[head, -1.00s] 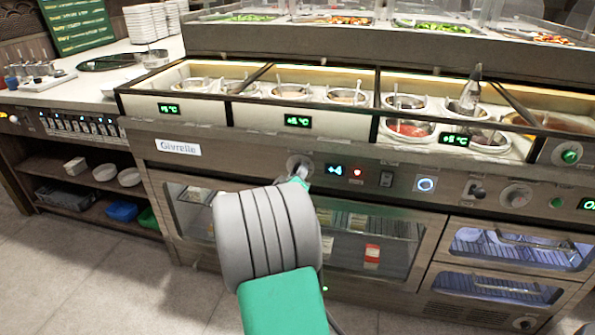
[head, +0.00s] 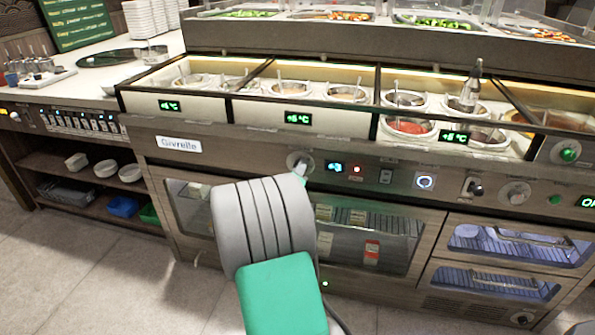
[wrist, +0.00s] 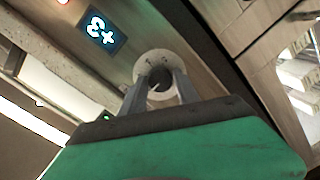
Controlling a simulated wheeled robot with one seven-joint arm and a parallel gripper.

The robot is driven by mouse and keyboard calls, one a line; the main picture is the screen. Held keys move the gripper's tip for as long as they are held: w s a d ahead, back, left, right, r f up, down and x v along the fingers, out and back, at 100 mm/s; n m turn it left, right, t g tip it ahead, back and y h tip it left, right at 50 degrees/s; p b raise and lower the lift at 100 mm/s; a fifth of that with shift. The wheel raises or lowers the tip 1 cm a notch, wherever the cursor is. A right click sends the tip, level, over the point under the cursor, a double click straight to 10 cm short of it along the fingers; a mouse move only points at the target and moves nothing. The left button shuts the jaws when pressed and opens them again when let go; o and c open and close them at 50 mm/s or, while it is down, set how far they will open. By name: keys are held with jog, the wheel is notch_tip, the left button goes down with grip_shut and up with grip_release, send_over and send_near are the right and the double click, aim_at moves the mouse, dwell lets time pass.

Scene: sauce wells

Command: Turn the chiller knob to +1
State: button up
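The chiller knob (head: 298,161) is a round silver dial on the wooden front panel, partly covered by my gripper (head: 302,172) in the head view. In the wrist view the knob (wrist: 152,66) has a pale ring and a dark middle. The two grey fingers of my gripper (wrist: 160,84) lie on either side of that dark middle and look closed on it. A small blue display (head: 335,167) sits just right of the knob. In the wrist view the display (wrist: 101,30) is turned around and appears to read +3.
A red-lit button (head: 357,169), a switch (head: 385,176), a blue-ringed button (head: 424,182) and other knobs line the panel to the right. Sauce wells with green temperature displays (head: 298,118) are above. A glass-fronted cabinet (head: 390,240) is below.

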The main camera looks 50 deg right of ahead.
jog(key=o, duration=0.3)
jog(key=p+v, duration=0.1)
jog(key=v, duration=0.6)
jog(key=shift+s+a, duration=0.2)
jog(key=shift+a, duration=0.15)
jog(key=shift+r, duration=0.15)
